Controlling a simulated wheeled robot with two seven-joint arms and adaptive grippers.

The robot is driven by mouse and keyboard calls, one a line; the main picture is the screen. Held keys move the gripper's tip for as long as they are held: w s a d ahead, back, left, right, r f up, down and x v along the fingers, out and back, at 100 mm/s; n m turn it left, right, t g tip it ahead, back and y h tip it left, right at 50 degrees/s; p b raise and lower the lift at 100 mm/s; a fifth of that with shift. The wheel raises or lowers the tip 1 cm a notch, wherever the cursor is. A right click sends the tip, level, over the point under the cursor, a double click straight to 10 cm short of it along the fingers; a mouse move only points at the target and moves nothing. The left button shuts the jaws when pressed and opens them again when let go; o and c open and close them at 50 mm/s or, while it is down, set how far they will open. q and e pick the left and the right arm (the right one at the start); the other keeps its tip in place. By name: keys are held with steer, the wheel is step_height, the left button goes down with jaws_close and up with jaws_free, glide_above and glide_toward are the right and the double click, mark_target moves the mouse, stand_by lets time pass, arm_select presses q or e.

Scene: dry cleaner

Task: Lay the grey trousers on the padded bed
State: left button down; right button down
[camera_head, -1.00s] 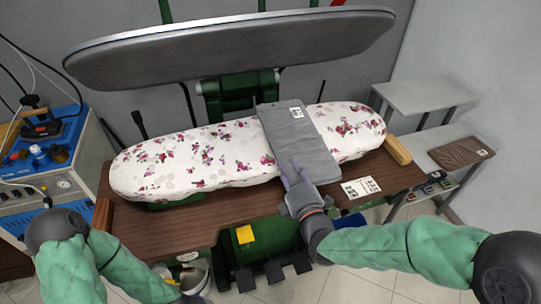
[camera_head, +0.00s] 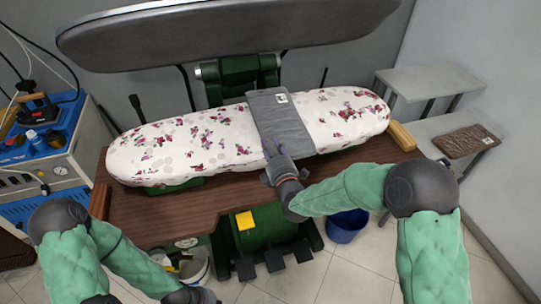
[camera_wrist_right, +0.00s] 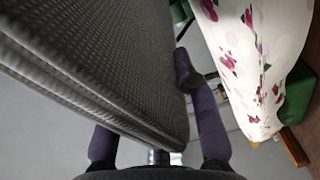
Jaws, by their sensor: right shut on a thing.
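The grey trousers (camera_head: 280,122), folded into a flat strip with a white tag at the far end, lie across or just above the padded bed (camera_head: 190,145), right of its middle. The bed has a white cover with pink flowers. My right gripper (camera_head: 276,160) is at the near end of the trousers, by the bed's front edge. In the right wrist view the fingers (camera_wrist_right: 155,135) are on either side of the grey fabric (camera_wrist_right: 120,70), shut on it. I cannot tell whether the whole strip touches the bed.
A grey upper press plate (camera_head: 230,35) hangs behind and above the bed. A brown table (camera_head: 160,212) runs below the bed, with a wooden block (camera_head: 402,136) at its right end. Grey shelves (camera_head: 430,80) hold a brown packet (camera_head: 466,141) at right. A blue bucket (camera_head: 346,226) stands on the floor.

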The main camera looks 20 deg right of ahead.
steer(key=shift+w+f+b, duration=0.15)
steer(key=shift+f+b, duration=0.5)
steer(key=shift+f, duration=0.95)
steer(key=shift+f, duration=0.15)
steer(key=c, duration=0.9)
jaws_free()
steer(key=shift+f, duration=0.1)
steer(key=shift+c, duration=0.2)
